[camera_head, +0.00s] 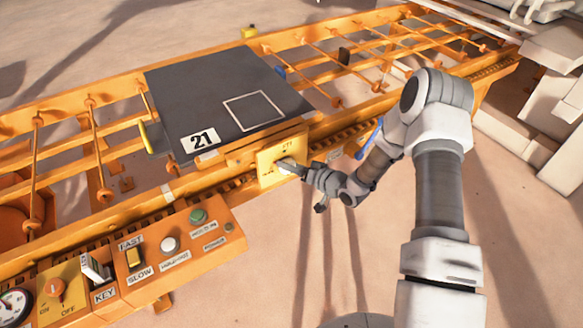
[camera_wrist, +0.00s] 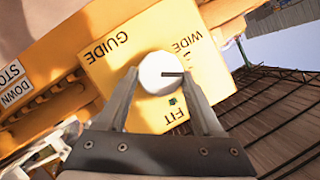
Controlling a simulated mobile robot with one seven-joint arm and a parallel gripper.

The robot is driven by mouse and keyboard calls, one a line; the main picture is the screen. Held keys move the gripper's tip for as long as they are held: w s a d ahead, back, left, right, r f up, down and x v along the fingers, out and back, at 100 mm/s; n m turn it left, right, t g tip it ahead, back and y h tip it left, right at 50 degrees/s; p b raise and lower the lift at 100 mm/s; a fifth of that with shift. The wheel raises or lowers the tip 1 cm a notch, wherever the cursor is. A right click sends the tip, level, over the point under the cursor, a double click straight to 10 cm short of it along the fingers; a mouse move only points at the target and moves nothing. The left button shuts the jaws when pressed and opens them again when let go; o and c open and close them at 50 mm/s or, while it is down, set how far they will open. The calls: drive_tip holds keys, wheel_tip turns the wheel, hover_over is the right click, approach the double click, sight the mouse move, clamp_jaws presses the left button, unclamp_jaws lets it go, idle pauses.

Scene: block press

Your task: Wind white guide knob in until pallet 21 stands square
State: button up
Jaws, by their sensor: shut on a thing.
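Pallet 21, a dark grey slab (camera_head: 215,85) with a white "21" label and a pale outlined square, lies on the orange roller track. Its edges look slightly turned against the rails, but I cannot tell the exact angle. The white guide knob (camera_wrist: 157,72) sits on a yellow plate (camera_wrist: 120,62) marked GUIDE, WIDE and FIT. The knob's dark line points right in the wrist view, between WIDE and FIT. A small green mark (camera_wrist: 172,101) shows by FIT. My gripper (camera_wrist: 161,84) is shut on the knob, one finger each side; in the head view it reaches the plate (camera_head: 268,172) from the right.
An orange control panel (camera_head: 205,268) with a green button, a white button, a FAST/SLOW switch and a key stands at lower left. A yellow piece (camera_head: 147,138) is beside the pallet's left edge. A blue piece (camera_head: 373,135) is near my arm. Open floor lies at lower right.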

drive_tip(key=shift+m, duration=0.3)
idle(0.4)
drive_tip(key=o, duration=1.3)
drive_tip(key=shift+o, duration=0.2)
drive_tip(key=p+v, duration=0.2)
drive_tip(key=v, duration=1.5)
drive_tip(key=shift+d+p, duration=0.3)
drive_tip(key=shift+d, duration=0.1)
drive_tip(key=shift+w, duration=0.1)
